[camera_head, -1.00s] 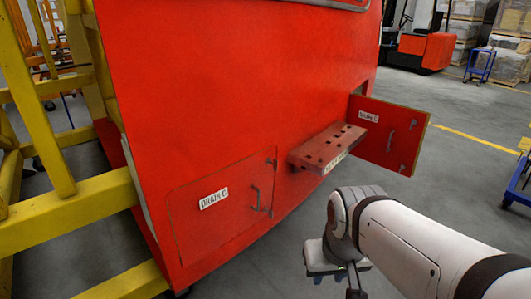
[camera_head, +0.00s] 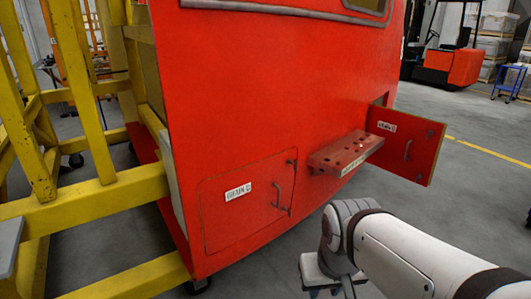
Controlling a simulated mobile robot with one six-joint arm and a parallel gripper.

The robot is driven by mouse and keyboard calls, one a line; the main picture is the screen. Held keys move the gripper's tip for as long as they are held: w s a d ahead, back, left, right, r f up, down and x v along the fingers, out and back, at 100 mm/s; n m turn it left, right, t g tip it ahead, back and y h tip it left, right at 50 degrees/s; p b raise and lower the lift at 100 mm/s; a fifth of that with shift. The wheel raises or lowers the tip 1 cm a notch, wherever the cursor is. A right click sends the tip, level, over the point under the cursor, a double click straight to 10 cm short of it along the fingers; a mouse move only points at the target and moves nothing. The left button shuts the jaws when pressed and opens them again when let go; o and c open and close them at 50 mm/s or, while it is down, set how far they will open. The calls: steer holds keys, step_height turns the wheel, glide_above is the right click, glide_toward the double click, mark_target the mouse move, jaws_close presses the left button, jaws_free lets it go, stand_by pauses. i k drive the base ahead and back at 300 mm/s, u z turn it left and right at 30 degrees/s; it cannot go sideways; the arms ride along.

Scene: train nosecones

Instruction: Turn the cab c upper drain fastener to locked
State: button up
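The red cab (camera_head: 270,85) fills the middle of the view. Its drain C hatch (camera_head: 225,218) lies flush and looks closed, with a white label (camera_head: 238,191). A thin handle (camera_head: 280,193) is on its right side. A small upper fastener (camera_head: 292,163) sits at the hatch's upper right edge and a lower one (camera_head: 288,210) below the handle. Both are too small to tell how they are turned. My gripper (camera_head: 325,289) is at the bottom edge, low and right of the hatch, apart from it. Its fingers are mostly cut off, so its opening does not show.
A second hatch door (camera_head: 421,152) stands open at the right. A red step with holes (camera_head: 345,153) juts out between the hatches. Yellow frame rails (camera_head: 80,205) stand close at the left. Grey floor (camera_head: 250,275) is open before the cab. A forklift (camera_head: 450,66) is far back.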

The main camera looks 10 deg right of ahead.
mark_target(296, 165)
steer(key=u, duration=0.15)
steer(key=i, duration=1.05)
steer(key=z, duration=0.4)
